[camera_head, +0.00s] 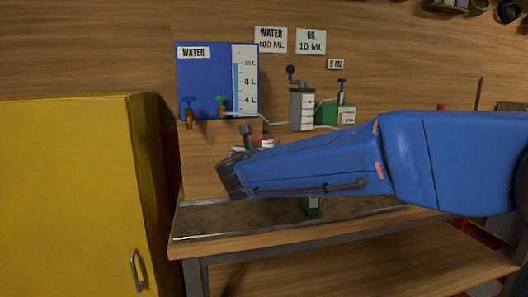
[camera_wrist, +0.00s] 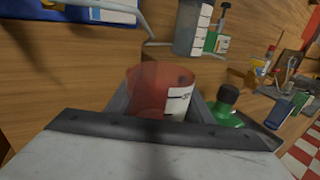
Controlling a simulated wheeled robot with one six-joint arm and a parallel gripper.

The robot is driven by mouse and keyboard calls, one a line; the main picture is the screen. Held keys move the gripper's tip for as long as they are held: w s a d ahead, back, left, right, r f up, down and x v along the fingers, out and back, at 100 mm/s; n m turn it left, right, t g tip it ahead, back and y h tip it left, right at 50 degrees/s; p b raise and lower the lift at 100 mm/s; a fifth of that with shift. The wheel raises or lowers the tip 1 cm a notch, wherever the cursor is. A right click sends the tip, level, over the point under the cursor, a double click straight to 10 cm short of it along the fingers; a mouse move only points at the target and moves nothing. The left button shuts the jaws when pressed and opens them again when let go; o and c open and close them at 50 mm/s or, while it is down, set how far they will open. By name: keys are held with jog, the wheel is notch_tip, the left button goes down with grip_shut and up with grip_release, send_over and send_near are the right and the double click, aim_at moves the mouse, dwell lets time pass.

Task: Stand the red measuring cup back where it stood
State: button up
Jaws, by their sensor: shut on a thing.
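The red measuring cup (camera_wrist: 150,88) is see-through, with a white marked scale on its side. It stands roughly upright in the wrist view between the jaws of my gripper (camera_wrist: 160,108), which is shut on it. The cup's lower part is hidden by the gripper body. In the head view a small red and white patch (camera_head: 263,142), probably the cup, shows just above my blue arm. The arm hides most of the gripper there. I cannot tell whether the cup touches any surface.
A blue water tank (camera_head: 210,65) with two taps hangs at the back. A grey pump cylinder (camera_head: 302,108) and a green oil can (camera_head: 338,113) stand right of it. A green bottle (camera_wrist: 227,108) is close to the right jaw. A yellow cabinet (camera_head: 70,190) stands left of the bench (camera_head: 200,222).

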notch_tip(320, 180, down, 13)
jog(key=shift+r, duration=0.2)
dwell(0.6)
jog(key=shift+f, duration=0.6)
dwell(0.5)
jog(key=o, duration=1.3)
